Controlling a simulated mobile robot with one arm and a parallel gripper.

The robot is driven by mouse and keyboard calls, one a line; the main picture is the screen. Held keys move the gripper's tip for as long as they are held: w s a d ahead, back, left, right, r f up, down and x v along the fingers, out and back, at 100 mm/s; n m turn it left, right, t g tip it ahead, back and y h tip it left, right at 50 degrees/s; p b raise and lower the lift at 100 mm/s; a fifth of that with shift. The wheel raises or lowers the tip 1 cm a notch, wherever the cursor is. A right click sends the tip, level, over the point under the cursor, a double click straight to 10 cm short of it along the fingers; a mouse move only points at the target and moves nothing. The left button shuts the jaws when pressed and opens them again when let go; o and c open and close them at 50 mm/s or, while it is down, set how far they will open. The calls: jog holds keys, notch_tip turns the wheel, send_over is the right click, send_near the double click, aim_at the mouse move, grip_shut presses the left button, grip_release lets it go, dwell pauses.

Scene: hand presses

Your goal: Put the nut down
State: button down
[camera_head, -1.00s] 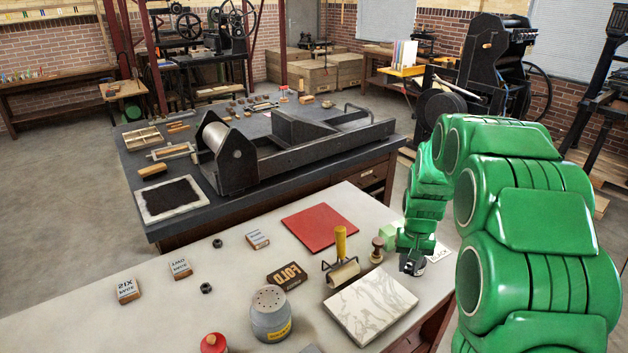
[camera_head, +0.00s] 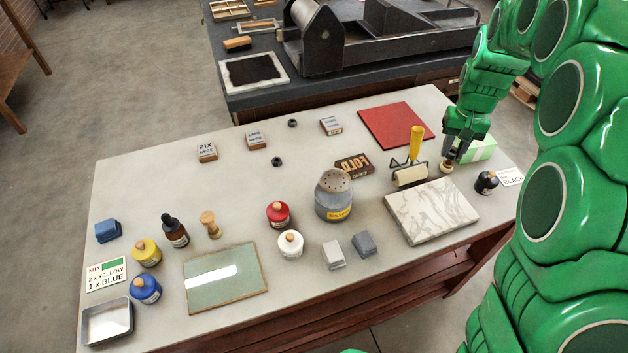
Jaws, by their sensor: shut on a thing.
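Two small dark nuts lie apart on the pale worktop: a far nut (camera_head: 292,122) and a nearer nut (camera_head: 277,161). My gripper (camera_head: 451,155) is at the right of the worktop, well away from both nuts. It points down, with its fingertips around the top of a small wooden-knobbed tool (camera_head: 447,167), and looks shut on it. The fingers hide the tool's knob. No nut shows between the fingers. I cannot tell whether the tool is lifted from the worktop.
A yellow-handled roller (camera_head: 411,174) stands close left of my gripper and a pale green box (camera_head: 478,149) close right. A marble slab (camera_head: 431,209) and black bottle (camera_head: 487,182) are nearer. A red mat (camera_head: 397,125) lies behind. The worktop (camera_head: 335,100) around the nuts has free room.

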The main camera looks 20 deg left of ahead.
jog(key=s+a+n, duration=0.2)
jog(key=a, duration=0.6)
jog(key=s+a+n, duration=0.1)
jog(key=s+a, duration=0.1)
jog(key=a, duration=0.5)
jog(key=n, duration=0.4)
send_over(316, 181)
jog(key=s+d, duration=0.2)
jog(key=shift+s+a+f, duration=0.1)
jog(key=shift+f, duration=2.4)
jog(key=shift+s+a+f, duration=0.15)
jog(key=shift+f, duration=2.4)
jog(key=shift+s+a+f, duration=0.1)
jog(key=shift+f, duration=2.4)
jog(key=shift+f, duration=0.1)
jog(key=c, duration=0.9)
grip_release()
jog(key=shift+o, duration=0.2)
